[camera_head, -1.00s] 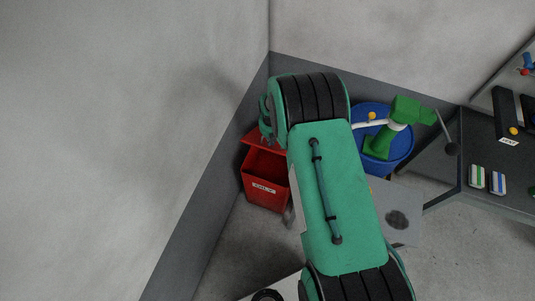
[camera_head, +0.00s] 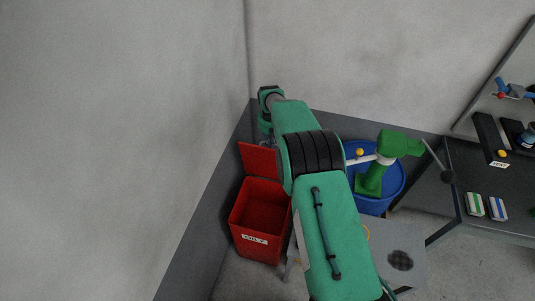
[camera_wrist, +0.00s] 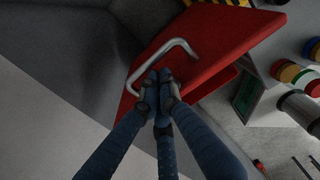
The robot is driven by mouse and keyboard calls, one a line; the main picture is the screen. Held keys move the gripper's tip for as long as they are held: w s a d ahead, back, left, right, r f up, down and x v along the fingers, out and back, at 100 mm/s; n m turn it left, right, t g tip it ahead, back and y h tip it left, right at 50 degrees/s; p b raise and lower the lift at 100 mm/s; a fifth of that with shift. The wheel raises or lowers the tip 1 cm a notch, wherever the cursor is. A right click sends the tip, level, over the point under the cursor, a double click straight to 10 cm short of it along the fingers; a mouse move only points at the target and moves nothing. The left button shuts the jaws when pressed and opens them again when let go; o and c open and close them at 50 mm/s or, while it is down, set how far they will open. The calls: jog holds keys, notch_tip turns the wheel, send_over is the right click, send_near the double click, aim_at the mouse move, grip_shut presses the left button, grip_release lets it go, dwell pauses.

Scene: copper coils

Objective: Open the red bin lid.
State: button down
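The red bin (camera_head: 262,236), labelled "OILY", stands on the floor by the wall, and its open top shows the inside. Its red lid (camera_head: 258,159) stands raised at the bin's back edge, toward the wall. In the wrist view the lid (camera_wrist: 222,38) fills the upper middle, with a bent metal handle (camera_wrist: 152,63) on its face. My gripper (camera_wrist: 160,78) has its dark blue fingers drawn together at the tips, right beside the handle and over the lid. I cannot tell whether they touch it. In the head view the fingertips are hidden behind the lid and arm.
A blue drum (camera_head: 393,181) with a green robot-arm-shaped object (camera_head: 372,178) stands right of my arm. A dark workbench (camera_head: 500,185) with small boxes is at the right. A grey table (camera_head: 408,240) stands near my arm. Walls close in behind and left of the bin.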

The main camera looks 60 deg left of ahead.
jog(key=shift+w+a+b, duration=0.3)
jog(key=shift+w+a, duration=0.5)
jog(key=shift+w, duration=0.05)
jog(key=shift+f, duration=0.1)
notch_tip(320, 180, up, 12)
jog(key=shift+s+d+r, duration=0.2)
jog(key=shift+r, duration=0.05)
dwell(0.4)
dwell(0.6)
